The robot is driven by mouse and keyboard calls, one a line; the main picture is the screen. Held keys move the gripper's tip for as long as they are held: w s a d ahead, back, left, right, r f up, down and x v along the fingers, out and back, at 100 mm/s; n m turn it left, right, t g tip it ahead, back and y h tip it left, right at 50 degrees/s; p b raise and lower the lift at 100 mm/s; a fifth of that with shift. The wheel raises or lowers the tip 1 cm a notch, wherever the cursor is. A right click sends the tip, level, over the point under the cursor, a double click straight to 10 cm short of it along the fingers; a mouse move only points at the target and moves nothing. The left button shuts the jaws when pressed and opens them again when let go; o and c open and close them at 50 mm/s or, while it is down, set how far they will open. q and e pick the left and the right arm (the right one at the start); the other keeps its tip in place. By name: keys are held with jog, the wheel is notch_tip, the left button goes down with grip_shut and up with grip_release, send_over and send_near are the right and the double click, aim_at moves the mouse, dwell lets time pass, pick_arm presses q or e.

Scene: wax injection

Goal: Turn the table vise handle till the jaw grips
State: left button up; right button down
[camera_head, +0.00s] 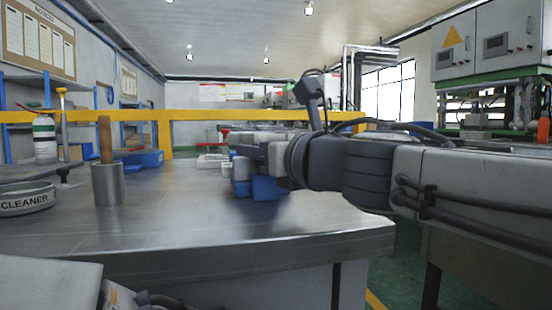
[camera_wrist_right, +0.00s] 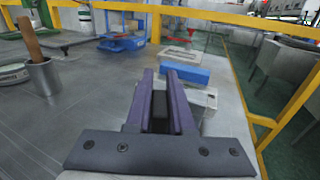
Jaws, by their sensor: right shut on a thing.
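The table vise (camera_head: 264,188) sits near the right edge of the metal table, with blue lower parts and grey blocks above. In the right wrist view its blue part (camera_wrist_right: 187,76) and pale grey part show beyond and right of the fingers. My right gripper (camera_head: 262,158) reaches in from the right over the vise and hides much of it. In the wrist view the right gripper (camera_wrist_right: 160,77) is shut on a dark piece (camera_wrist_right: 160,112) between its purple fingers, apparently the vise handle. The jaw gap cannot be made out. My left gripper is not in view.
A metal cup (camera_head: 108,184) with a wooden-handled tool stands left on the table (camera_head: 190,220). A round "CLEANER" dish (camera_head: 28,198) is at far left. The table's front middle is clear.

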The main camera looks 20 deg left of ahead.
jog(key=shift+w+d+m+t+h, duration=0.1)
jog(key=shift+w+m+t+h, duration=0.05)
jog(key=shift+m+t+h, duration=0.6)
dwell(0.9)
jog(key=c, duration=0.8)
grip_release()
